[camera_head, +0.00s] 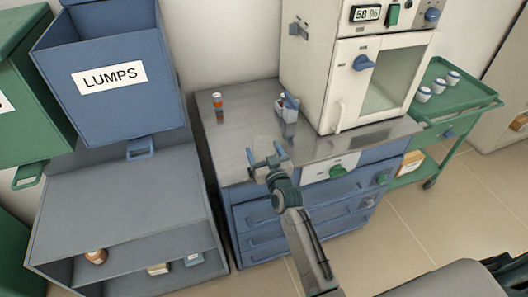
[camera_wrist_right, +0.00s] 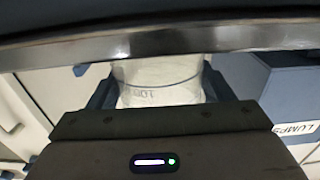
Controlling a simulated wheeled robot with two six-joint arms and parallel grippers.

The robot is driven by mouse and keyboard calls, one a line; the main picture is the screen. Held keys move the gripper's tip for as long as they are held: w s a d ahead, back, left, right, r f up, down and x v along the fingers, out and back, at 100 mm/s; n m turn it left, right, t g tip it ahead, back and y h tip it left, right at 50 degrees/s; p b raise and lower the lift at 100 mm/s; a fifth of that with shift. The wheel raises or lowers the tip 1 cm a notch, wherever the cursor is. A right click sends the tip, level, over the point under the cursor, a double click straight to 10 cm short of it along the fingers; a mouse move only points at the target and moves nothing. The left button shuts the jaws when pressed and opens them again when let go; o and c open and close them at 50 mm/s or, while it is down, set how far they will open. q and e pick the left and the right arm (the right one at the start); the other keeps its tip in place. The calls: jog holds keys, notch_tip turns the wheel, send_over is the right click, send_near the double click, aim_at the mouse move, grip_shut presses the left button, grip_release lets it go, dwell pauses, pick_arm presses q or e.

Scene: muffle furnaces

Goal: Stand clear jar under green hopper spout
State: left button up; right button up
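The clear jar (camera_head: 264,147) is between the fingers of my right gripper (camera_head: 268,162), in front of the steel counter top in the head view. In the right wrist view the clear jar (camera_wrist_right: 160,82) shows volume marks, and a finger of the right gripper (camera_wrist_right: 160,100) lies against each side. Whether the jar touches the counter cannot be told. The green hopper (camera_head: 28,110) stands at the far left, partly cut off, with its green spout (camera_head: 28,177) low at its front. My left gripper is not in view.
A blue hopper (camera_head: 105,110) labelled LUMPS, with a blue spout (camera_head: 140,149), stands beside the green one. A grey shelf unit (camera_head: 120,205) is below. The counter (camera_head: 235,145) holds a small orange-capped bottle (camera_head: 217,101), a small rack (camera_head: 287,108) and a furnace (camera_head: 345,75).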

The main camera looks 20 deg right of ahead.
jog(key=shift+o, duration=1.1)
